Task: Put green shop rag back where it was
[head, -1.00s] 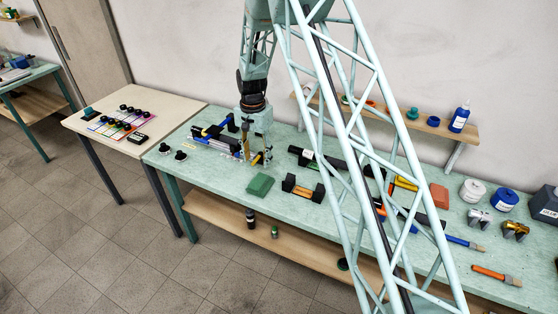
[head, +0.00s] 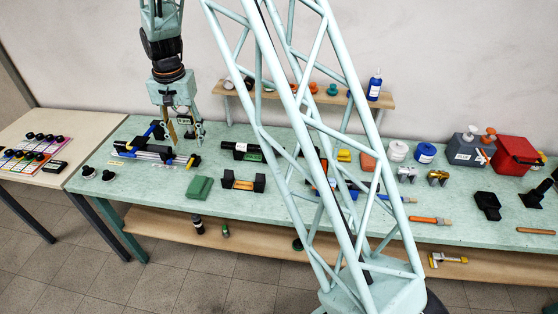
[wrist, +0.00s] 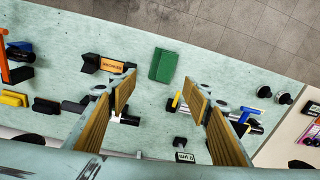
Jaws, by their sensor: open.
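The green shop rag (head: 199,188) lies as a flat folded rectangle on the pale green bench (head: 160,217), near its front edge. It also shows in the wrist view (wrist: 163,65), beyond my fingertips and apart from them. My gripper (head: 186,139) is open and hangs above the bench, behind and slightly left of the rag in the head view. In the wrist view its two tan-padded fingers (wrist: 160,93) stand wide apart with nothing held between them.
A black holder with an orange-brown bar (head: 243,181) stands just right of the rag. A blue-and-black clamp-like tool (head: 150,153) lies below and left of my gripper. Two small black-topped items (head: 99,174) sit at the left front. A wall shelf (head: 290,97) runs behind the bench.

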